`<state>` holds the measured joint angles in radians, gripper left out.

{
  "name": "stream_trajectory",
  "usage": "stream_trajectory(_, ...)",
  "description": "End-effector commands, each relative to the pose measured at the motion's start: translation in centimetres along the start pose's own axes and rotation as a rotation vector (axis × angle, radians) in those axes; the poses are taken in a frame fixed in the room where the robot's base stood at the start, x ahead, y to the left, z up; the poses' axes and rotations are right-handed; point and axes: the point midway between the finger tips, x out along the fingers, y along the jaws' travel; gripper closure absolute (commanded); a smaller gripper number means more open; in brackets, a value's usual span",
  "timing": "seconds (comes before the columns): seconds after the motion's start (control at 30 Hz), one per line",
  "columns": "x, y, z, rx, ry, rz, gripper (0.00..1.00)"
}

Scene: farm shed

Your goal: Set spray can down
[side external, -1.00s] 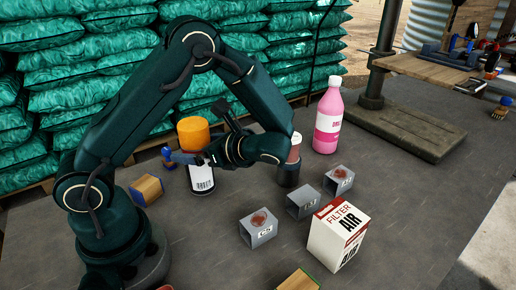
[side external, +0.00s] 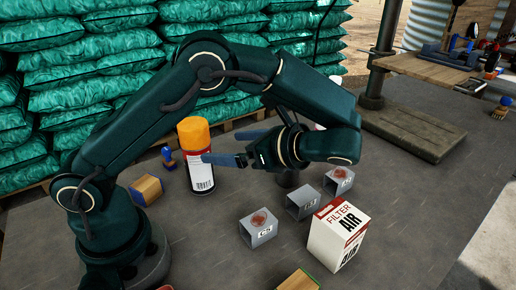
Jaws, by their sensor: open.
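The spray can (side external: 202,178) has an orange cap, a white label with a barcode and a dark base. It stands upright on the grey tabletop, left of the middle in the side external view. My gripper (side external: 222,147) is open and empty to the right of the can, its two fingers pointing left toward it. The lower fingertip overlaps the can's right edge in the picture; I cannot tell whether it touches.
A wooden block (side external: 147,189) and a blue-handled item (side external: 168,157) lie left of the can. Bare tabletop (side external: 205,235) lies in front.

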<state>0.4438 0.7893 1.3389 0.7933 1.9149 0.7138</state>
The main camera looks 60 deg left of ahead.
Motion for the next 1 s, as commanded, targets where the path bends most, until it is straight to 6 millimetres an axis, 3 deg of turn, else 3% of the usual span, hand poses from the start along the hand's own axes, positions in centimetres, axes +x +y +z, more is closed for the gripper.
stream_trajectory(0.2, -0.8, 0.1, 0.2, -0.012, 0.024, 0.004, 0.00)
stream_trajectory(0.37, -0.3, 0.9, 1.1, -0.100, 0.165, 0.026, 0.00)
stream_trajectory(0.67, 0.0, 4.2, 2.0, -0.433, 0.596, 0.125, 0.00)
stream_trajectory(1.0, -1.9, 7.8, 1.7, -0.901, 1.065, 0.297, 0.00)
